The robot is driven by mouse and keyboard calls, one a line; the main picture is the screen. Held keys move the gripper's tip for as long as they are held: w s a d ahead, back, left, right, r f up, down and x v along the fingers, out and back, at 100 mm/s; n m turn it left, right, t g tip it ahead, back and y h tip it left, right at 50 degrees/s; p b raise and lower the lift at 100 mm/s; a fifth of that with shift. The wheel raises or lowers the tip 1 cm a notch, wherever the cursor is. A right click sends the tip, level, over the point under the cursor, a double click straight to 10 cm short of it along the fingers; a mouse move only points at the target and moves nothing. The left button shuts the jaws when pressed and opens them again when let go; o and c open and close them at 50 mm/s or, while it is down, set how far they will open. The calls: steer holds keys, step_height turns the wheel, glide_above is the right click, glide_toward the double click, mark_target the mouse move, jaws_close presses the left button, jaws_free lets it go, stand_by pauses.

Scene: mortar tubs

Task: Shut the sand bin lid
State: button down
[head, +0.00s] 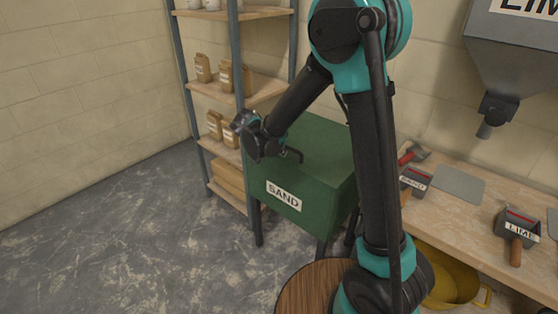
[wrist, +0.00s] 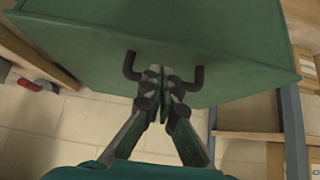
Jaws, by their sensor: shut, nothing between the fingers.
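The green sand bin (head: 315,212) stands on dark legs between the shelf and the workbench, with a SAND label on its front. Its green lid (head: 318,138) lies over the top in the head view; I cannot tell whether a gap remains beneath it. A dark bar handle (head: 298,154) is on the bin, and it also shows in the wrist view (wrist: 198,80), on a broad green panel. My gripper (wrist: 163,72) is shut and empty. Its fingertips overlap the handle's middle in the wrist view; contact is unclear. In the head view my gripper (head: 243,121) is at the bin's upper left.
A shelf rack (head: 237,60) with paper bags stands close to the left of the bin. The workbench (head: 470,208) on the right holds a hammer, tubs and a grey sheet. A yellow bucket (head: 452,285) is beneath it. Open floor (head: 130,240) lies at front left.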

steer(key=v, duration=0.8)
steer(key=s+d+f+n+g+y, duration=0.15)
steer(key=s+d, duration=0.25)
steer(key=d, duration=0.5)
steer(key=s+d+f+n+g+y, duration=0.1)
steer(key=s+d+f+n, duration=0.15)
steer(key=d, duration=0.55)
steer(key=s+d+f+n+y, duration=0.2)
steer(key=s+d+f, duration=0.3)
steer(key=s+d, duration=0.4)
steer(key=s+n, duration=0.1)
steer(key=s, duration=0.4)
steer(key=shift+s+n+y, duration=0.25)
steer(key=shift+n+y, duration=0.05)
steer(key=shift+y, duration=0.05)
steer(key=shift+d, duration=0.1)
